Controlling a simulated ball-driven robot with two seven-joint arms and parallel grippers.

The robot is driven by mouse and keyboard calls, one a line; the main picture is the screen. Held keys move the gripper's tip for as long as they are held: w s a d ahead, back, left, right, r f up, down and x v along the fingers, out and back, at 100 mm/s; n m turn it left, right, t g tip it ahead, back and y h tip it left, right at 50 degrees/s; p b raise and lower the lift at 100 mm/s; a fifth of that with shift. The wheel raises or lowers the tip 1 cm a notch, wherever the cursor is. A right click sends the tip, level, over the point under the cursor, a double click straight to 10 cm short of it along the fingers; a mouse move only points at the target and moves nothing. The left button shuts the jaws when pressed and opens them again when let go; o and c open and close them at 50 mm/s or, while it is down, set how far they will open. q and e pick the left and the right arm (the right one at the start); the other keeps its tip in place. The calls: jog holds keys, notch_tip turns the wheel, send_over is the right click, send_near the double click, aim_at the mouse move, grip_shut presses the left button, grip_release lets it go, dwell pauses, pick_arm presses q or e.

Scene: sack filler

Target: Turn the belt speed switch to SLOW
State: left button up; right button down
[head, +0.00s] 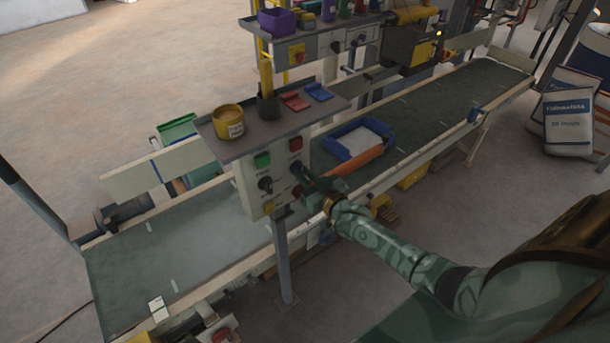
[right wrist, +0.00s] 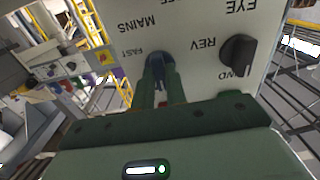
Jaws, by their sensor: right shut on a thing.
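The control panel (head: 255,196) is a pale box on a post beside the conveyor belt. My right gripper (head: 305,177) reaches its right side in the head view. In the right wrist view, where the lettering is upside down, my right gripper (right wrist: 160,75) is shut on a dark blue switch knob (right wrist: 158,60) next to the word FAST. The SLOW mark is hidden, and the knob's exact pointing direction is hard to tell behind the fingers. My left gripper is not in view.
A black FWD/REV knob (right wrist: 238,52) sits beside the gripped knob. The panel also has a green button (head: 262,160) and a red button (head: 295,143). A shelf above holds a yellow tub (head: 228,122). A blue tray (head: 358,140) lies on the belt (head: 415,110).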

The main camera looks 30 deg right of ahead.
jog(key=shift+f, duration=0.1)
jog(key=c, duration=1.4)
grip_release()
jog(key=shift+c, duration=0.2)
jog(key=s+d+p, duration=0.1)
jog(key=s, duration=1.5)
jog(key=shift+s+d, duration=0.15)
jog(key=shift+s, duration=0.05)
